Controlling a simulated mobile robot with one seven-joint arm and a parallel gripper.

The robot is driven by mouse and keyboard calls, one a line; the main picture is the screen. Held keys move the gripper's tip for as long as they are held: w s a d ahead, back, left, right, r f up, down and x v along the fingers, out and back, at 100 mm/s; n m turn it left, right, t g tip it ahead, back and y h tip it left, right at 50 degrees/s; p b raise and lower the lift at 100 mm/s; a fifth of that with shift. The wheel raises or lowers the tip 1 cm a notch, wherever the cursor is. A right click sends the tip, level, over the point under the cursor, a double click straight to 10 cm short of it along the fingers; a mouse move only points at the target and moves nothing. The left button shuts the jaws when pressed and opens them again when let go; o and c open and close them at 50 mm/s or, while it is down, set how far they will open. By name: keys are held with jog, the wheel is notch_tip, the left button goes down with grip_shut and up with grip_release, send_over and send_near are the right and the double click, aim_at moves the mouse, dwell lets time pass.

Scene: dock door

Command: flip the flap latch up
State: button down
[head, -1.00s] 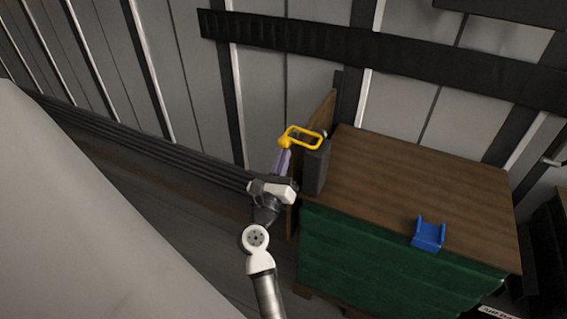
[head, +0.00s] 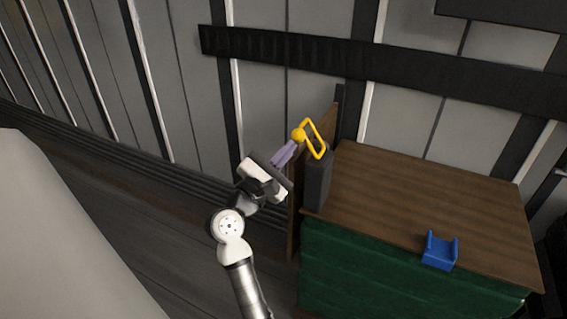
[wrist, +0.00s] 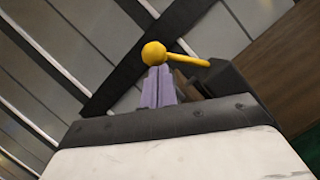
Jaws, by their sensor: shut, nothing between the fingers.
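The flap latch is a yellow loop (head: 314,138) with a round yellow knob at its left end, at the top of a dark grey block (head: 318,182). The loop is tilted up at a slant above the block. My gripper (head: 292,145) is shut and empty, with its lilac fingers at the yellow knob. In the wrist view the fingertips (wrist: 158,76) sit right below the knob (wrist: 154,53), and they appear to touch it. The yellow bar (wrist: 190,60) runs right from the knob to the dark block (wrist: 232,84).
A brown wooden top (head: 425,200) on a green crate (head: 385,275) lies right of the block. A blue bracket (head: 439,252) sits near its front edge. A wooden board (head: 297,205) stands upright behind the block. The floor to the left is clear.

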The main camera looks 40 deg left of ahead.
jog(key=shift+w+d+r+m+g+h+b, duration=0.1)
jog(key=shift+d+r+m+g+h+b, duration=0.35)
jog(key=shift+m, duration=0.9)
jog(key=shift+w+d+r+m+g+h+b, duration=0.15)
jog(key=shift+d+r+m+h+b, duration=0.3)
jog(key=shift+m+b, duration=0.65)
jog(key=shift+w+d+r+m+g+h+b, duration=0.1)
jog(key=shift+d+r+m+g+h+b, duration=0.35)
jog(key=shift+m, duration=1.2)
jog(key=shift+d+f, duration=0.1)
jog(key=shift+d, duration=0.05)
jog(key=shift+f, duration=0.1)
